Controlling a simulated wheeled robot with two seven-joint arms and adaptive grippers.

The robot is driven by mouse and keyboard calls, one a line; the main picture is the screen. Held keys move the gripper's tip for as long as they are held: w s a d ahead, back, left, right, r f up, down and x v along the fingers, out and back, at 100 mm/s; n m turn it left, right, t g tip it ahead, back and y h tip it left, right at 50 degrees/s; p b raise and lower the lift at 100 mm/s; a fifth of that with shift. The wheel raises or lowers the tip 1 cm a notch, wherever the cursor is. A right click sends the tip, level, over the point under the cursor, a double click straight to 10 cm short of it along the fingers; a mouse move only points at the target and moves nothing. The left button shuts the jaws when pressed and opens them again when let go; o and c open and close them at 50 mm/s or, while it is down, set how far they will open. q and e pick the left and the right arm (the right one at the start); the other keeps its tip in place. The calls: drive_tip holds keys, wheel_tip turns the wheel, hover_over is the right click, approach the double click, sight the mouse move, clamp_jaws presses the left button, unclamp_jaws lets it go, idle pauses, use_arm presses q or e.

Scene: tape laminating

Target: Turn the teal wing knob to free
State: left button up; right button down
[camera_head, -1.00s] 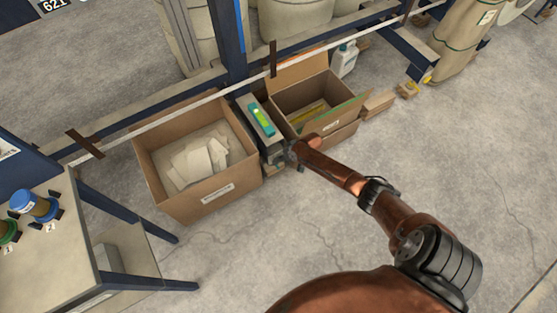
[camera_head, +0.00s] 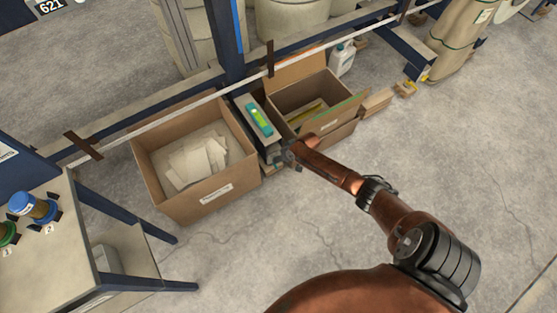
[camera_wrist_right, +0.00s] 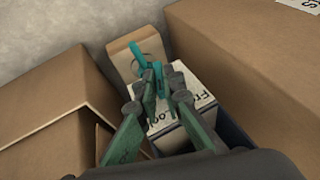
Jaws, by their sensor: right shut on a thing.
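The teal wing knob (camera_wrist_right: 138,56) shows in the right wrist view, on the end of a narrow unit with a white label plate (camera_wrist_right: 195,90) printed with "Lock" and a partly hidden word beginning "Fr". My right gripper (camera_wrist_right: 163,82) is shut on the knob, with its green fingers on either side. Part of the knob is hidden between them. In the head view my right gripper (camera_head: 284,158) is at the near end of the narrow unit (camera_head: 248,104); the knob cannot be made out there. The exact angle of the knob against the label is unclear. My left gripper is not in view.
A cardboard box with pale sheets (camera_head: 162,200) stands left of the unit, and an open cardboard box (camera_head: 335,130) stands right of it. Both are close to my gripper. A teal and yellow-green object (camera_head: 259,119) lies on the unit. The floor in front is clear.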

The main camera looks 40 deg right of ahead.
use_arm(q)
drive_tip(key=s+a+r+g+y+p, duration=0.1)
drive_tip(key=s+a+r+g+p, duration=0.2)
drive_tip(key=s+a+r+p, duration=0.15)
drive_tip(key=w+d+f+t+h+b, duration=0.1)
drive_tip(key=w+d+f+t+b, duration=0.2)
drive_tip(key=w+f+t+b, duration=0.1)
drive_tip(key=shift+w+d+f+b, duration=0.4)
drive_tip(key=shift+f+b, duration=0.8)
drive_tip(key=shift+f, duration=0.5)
use_arm(e)
drive_tip(key=shift+w+a+f+n+g+h, duration=0.1)
drive_tip(key=shift+a+n+g+h, duration=0.3)
drive_tip(key=shift+h, duration=1.6)
drive_tip(key=shift+a+f+n+g+h, duration=0.1)
drive_tip(key=shift+a+n+g+h, duration=0.25)
drive_tip(key=shift+h, duration=1.65)
drive_tip(key=shift+w+a+f+n+g+h, duration=0.15)
drive_tip(key=shift+n+g+h, duration=0.35)
drive_tip(key=shift+h, duration=1.5)
drive_tip(key=shift+s, duration=0.1)
drive_tip(key=c, duration=2.2)
unclamp_jaws()
drive_tip(key=shift+c, duration=0.2)
drive_tip(key=shift+o, duration=0.8)
drive_tip(key=shift+r, duration=0.1)
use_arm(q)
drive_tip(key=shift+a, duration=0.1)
use_arm(e)
drive_tip(key=shift+a, duration=0.1)
